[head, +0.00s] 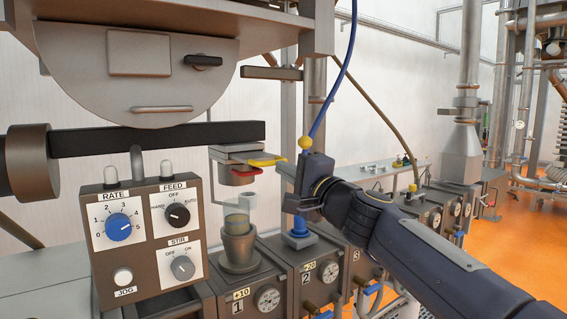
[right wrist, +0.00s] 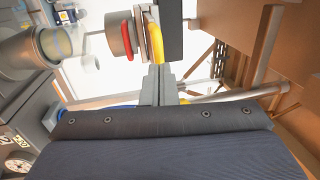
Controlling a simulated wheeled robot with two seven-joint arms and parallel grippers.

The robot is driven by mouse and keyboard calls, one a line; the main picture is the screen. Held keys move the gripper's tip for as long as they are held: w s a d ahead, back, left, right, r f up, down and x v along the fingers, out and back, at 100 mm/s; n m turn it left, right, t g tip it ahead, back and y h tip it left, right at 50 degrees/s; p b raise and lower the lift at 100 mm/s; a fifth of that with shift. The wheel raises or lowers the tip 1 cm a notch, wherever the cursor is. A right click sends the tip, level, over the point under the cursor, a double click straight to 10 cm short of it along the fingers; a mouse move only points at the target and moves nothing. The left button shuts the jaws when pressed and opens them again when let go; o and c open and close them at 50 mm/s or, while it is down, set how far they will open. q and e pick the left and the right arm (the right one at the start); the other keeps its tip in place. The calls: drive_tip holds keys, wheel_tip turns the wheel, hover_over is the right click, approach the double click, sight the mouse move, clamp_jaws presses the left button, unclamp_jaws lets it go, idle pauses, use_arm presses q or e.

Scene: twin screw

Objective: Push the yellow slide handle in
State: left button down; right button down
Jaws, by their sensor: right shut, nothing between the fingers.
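The yellow slide handle (head: 266,160) sticks out to the right from a small grey slide unit above the clear tube (head: 237,222). A red part (head: 243,170) sits just below it. My right gripper (head: 287,170) is shut and empty, just right of the handle's outer end. In the right wrist view the yellow handle (right wrist: 155,43) is straight ahead of the closed fingertips (right wrist: 160,70), with the red part (right wrist: 127,40) to its left. The tips look very close to the handle; I cannot tell whether they touch. My left gripper is not in view.
A control box (head: 150,240) with knobs stands at the left. A dark horizontal bar (head: 160,138) runs above the slide. Numbered units with gauges (head: 268,298) line the bench below. A blue cable (head: 345,70) hangs down behind my right gripper.

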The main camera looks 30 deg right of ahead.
sight(255, 157)
drive_tip(key=shift+w+r, duration=0.1)
drive_tip(key=shift+w, duration=0.45)
drive_tip(key=w, duration=0.7)
drive_tip(key=shift+a, duration=0.35)
drive_tip(key=shift+w, duration=0.15)
drive_tip(key=shift+r, duration=0.15)
